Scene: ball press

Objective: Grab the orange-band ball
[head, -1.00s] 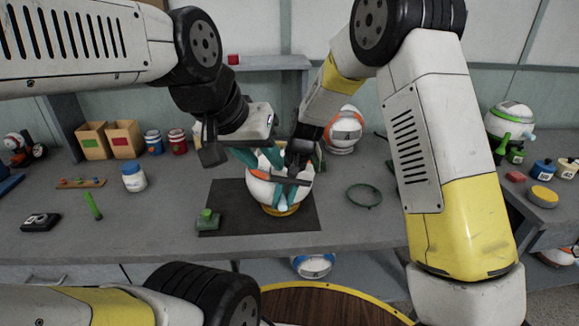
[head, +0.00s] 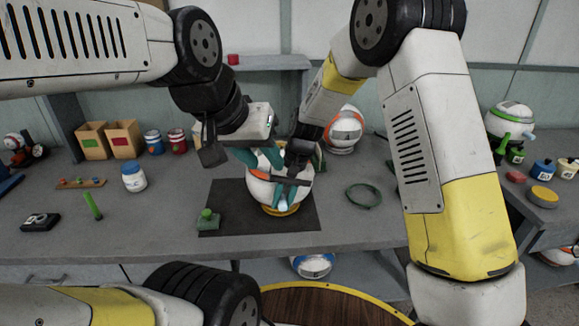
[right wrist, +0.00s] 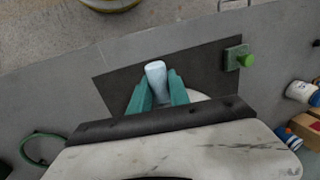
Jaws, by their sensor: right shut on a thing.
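A white ball with an orange band (head: 258,190) sits on a yellow ring (head: 282,211) on the black mat (head: 225,222). My right gripper (head: 284,196) is in front of the ball. In the right wrist view its teal fingers (right wrist: 158,92) are shut on a pale blue spout (right wrist: 156,72), with a bit of the white ball behind. My left gripper (head: 262,157) is at the ball's upper left, its teal fingers close to the ball. Whether they touch it is unclear. The arms and grippers hide much of the ball's top and right side.
Another white ball with an orange band (head: 343,127) stands behind, to the right. A green-button block (head: 207,219) is on the mat's left side. A green ring (head: 363,195) lies to the right. Jars and boxes stand at the back left.

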